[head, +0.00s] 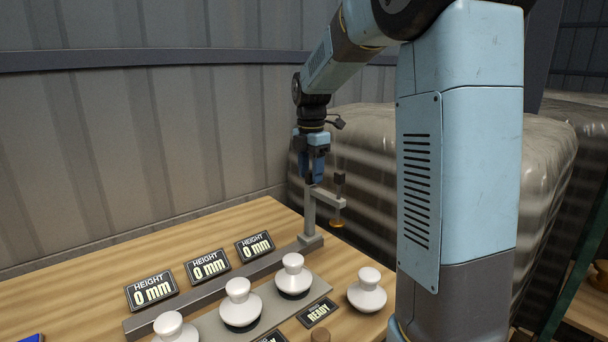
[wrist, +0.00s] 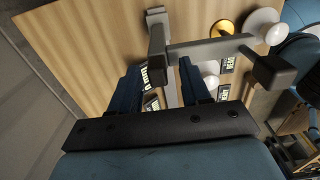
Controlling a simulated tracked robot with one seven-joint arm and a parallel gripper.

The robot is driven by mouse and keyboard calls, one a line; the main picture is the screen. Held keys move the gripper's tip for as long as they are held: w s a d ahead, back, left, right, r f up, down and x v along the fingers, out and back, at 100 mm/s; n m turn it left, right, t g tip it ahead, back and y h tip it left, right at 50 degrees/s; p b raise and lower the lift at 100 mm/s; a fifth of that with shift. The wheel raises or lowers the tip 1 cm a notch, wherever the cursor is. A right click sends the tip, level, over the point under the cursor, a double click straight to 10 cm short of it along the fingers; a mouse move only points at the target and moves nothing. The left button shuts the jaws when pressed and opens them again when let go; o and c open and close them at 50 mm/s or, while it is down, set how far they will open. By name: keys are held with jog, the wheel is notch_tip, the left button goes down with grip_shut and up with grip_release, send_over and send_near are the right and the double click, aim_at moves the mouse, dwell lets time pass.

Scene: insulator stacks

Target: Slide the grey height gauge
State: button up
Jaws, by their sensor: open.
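The grey height gauge stands upright at the far right end of a long grey rail (head: 215,290); its post (head: 309,212) carries a side arm with a dark block and a gold-coloured disc (head: 337,224) at its tip. In the wrist view the gauge's post (wrist: 157,48), arm and gold disc (wrist: 222,29) also show. My gripper (head: 316,178) points down at the top of the post. In the wrist view its two blue fingers (wrist: 160,78) are apart, with the post top between or just beyond them; I cannot tell which. No grip on the post shows.
White insulators (head: 239,304) stand in a row on a grey plate (head: 208,324), with another (head: 366,290) to the right. Three displays (head: 209,266) behind the rail read 0 mm; one in front (head: 317,313) reads READY. A corrugated wall (head: 130,140) stands behind the wooden table.

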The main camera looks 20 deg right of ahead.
jog(key=shift+f, duration=0.45)
grip_shut()
dwell(0.4)
